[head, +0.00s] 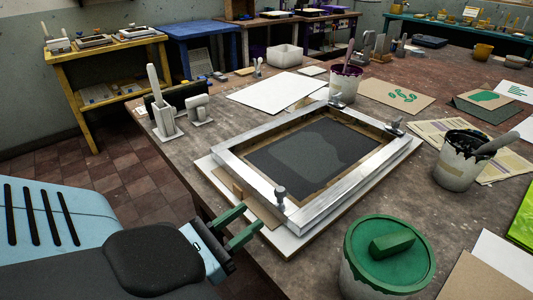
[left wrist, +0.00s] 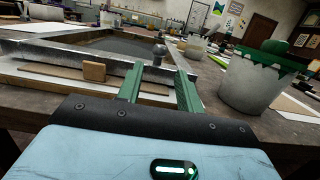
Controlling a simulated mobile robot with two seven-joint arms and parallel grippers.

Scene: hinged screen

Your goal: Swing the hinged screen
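The hinged screen (head: 232,159) is a silver metal frame with dark mesh, lying low over a pale base board (head: 207,169) on the workbench. Clamp-like fittings (head: 394,126) show at its far side. A small knob (head: 280,193) stands at its near corner; it also shows in the left wrist view (left wrist: 159,51). My left gripper (head: 250,223) is open, its two green fingers apart, at the near left edge of the frame. In the left wrist view the fingers (left wrist: 160,82) point toward the knob's corner, with nothing seen between them. My right gripper is not in view.
A pot with a green lid (head: 388,252) stands close to the right of my left gripper. Ink pots (head: 455,160) (head: 345,84) stand right of and behind the screen.

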